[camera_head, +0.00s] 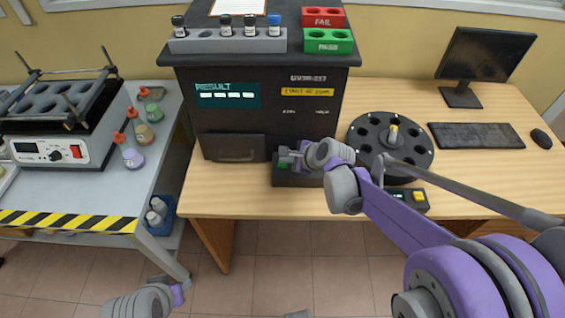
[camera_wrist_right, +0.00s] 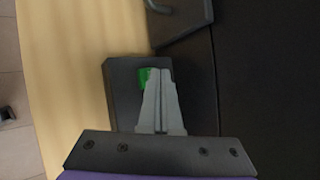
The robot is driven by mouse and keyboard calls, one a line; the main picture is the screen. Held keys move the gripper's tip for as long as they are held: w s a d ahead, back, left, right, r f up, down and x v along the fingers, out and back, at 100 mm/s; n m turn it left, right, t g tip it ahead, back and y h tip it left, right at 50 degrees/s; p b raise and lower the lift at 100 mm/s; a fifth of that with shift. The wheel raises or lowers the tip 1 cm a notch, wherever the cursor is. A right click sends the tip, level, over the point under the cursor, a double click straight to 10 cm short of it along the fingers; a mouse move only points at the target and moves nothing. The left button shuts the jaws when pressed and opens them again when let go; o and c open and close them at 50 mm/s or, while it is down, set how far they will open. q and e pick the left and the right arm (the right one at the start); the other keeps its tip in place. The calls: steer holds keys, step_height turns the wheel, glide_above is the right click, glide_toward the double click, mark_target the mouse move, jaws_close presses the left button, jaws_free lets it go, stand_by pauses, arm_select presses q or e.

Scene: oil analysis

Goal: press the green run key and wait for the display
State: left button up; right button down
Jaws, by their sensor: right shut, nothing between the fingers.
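The green run key (camera_head: 283,164) sits on a small dark key box (camera_head: 284,181) in front of the black analyser (camera_head: 265,135). My right gripper (camera_head: 287,156) is shut and empty, its fingertips over the key. In the right wrist view the closed fingertips (camera_wrist_right: 160,72) cover part of the green key (camera_wrist_right: 145,76); whether they touch it I cannot tell. The display (camera_head: 227,95) reads RESULT with a row of pale dashes or blocks below. Part of my left arm (camera_head: 150,300) shows at the bottom left; its fingertips are not clear.
A black round carousel (camera_head: 415,153) and a small box with a yellow button (camera_head: 418,196) stand to the right. Vials in a grey rack (camera_head: 205,43) and red and green blocks (camera_head: 328,42) stand on the analyser. The desk front left of the key box is clear.

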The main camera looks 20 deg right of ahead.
mark_target(286, 165)
steer(key=shift+f+b, duration=0.4)
steer(key=shift+f, duration=0.15)
stand_by(0.5)
steer(key=shift+r, duration=0.1)
steer(key=shift+r+p, duration=0.7)
steer(key=shift+r, duration=0.2)
step_height(286, 165, up, 5)
steer(key=p, duration=0.3)
steer(key=shift+p, duration=0.4)
stand_by(0.5)
